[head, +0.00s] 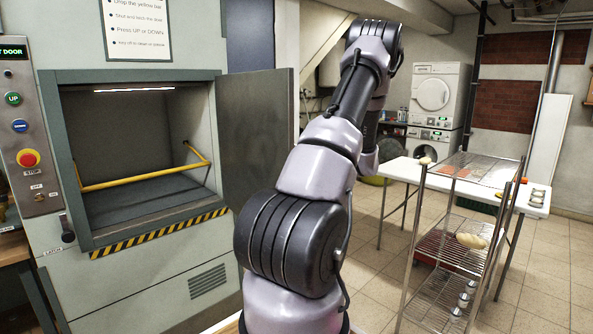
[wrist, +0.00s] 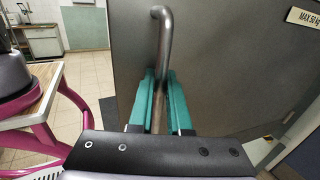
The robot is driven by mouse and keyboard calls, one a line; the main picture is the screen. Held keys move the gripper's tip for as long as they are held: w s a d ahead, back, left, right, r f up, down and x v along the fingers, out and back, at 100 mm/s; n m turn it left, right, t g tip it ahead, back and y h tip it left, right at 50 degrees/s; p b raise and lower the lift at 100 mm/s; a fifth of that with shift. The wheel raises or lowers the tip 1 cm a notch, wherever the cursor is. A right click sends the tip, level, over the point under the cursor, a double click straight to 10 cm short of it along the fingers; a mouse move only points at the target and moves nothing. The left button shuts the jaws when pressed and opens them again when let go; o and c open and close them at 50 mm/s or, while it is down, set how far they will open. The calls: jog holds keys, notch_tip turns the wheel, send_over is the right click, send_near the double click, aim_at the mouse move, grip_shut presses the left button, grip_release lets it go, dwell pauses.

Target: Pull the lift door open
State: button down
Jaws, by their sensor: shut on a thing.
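The grey lift door (head: 254,125) stands swung well out from the right side of the lift opening, so the lit car (head: 150,205) shows inside. In the wrist view the door's face (wrist: 235,70) fills the right side, with a bent metal bar handle (wrist: 162,35) on it. My gripper (wrist: 159,82) has its teal fingers on either side of the handle and is shut on it. In the head view the gripper and handle are hidden. A yellow bar (head: 135,181) lies across the inside of the car. The latch (head: 67,233) is left of the opening.
The control panel (head: 26,140) with green, blue and red buttons is on the far left. A wire shelf rack (head: 447,250) stands at right, before a white table (head: 392,170). Stacked white machines (head: 437,95) stand behind. Tiled floor is open around the rack.

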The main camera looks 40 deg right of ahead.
jog(key=shift+d, duration=0.4)
jog(key=c, duration=0.9)
grip_release()
jog(key=shift+o, duration=0.2)
jog(key=v, duration=1.1)
